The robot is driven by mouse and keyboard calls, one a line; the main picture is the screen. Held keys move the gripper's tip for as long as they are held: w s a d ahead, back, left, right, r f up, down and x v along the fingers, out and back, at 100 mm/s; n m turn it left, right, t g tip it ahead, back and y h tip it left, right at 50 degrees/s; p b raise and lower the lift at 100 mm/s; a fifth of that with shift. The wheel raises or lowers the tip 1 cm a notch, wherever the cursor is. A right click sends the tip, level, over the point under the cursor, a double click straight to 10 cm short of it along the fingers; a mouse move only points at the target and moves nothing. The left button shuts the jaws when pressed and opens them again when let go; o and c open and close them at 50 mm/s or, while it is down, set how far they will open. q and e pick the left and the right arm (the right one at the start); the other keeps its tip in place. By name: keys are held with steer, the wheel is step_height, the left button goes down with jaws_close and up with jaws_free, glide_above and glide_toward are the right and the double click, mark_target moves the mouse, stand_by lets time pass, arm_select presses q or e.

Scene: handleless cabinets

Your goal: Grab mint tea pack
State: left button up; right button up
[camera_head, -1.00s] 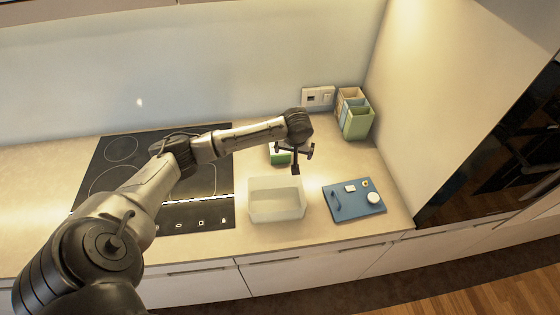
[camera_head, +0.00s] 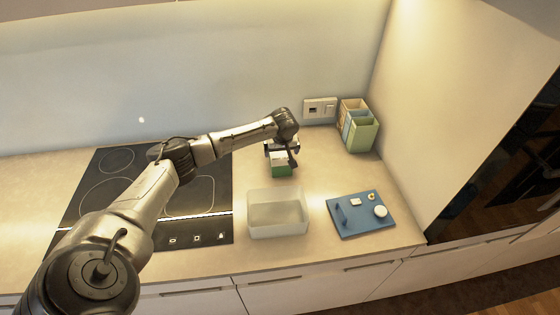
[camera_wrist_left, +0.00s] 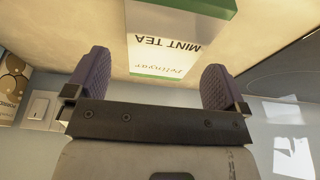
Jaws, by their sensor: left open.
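The mint tea pack (camera_head: 281,164) is a small white and green box on the counter behind the clear bin. In the left wrist view the pack (camera_wrist_left: 178,45) shows its "MINT TEA" lettering upside down, at the top centre. My left gripper (camera_head: 281,155) is at the pack, seen from above. In the left wrist view its two dark fingers (camera_wrist_left: 157,85) are open, one on each side of the pack's near end, with gaps visible between fingers and box. How deep the pack sits between them is hard to tell. My right gripper is not in view.
A clear, empty-looking bin (camera_head: 278,222) stands in front of the pack. A blue board (camera_head: 348,222) with small items lies right of it. Green and tan holders (camera_head: 360,132) stand by the right wall. A black cooktop (camera_head: 200,215) is at left.

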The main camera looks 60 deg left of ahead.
mark_target(280, 155)
arm_select(q)
steer(key=x, duration=0.3)
steer(key=shift+s+f+b, duration=0.25)
steer(key=shift+f+b, duration=0.15)
steer(key=shift+x, duration=0.75)
steer(key=shift+c, duration=0.3)
steer(key=c, duration=0.9)
steer(key=shift+o, duration=0.2)
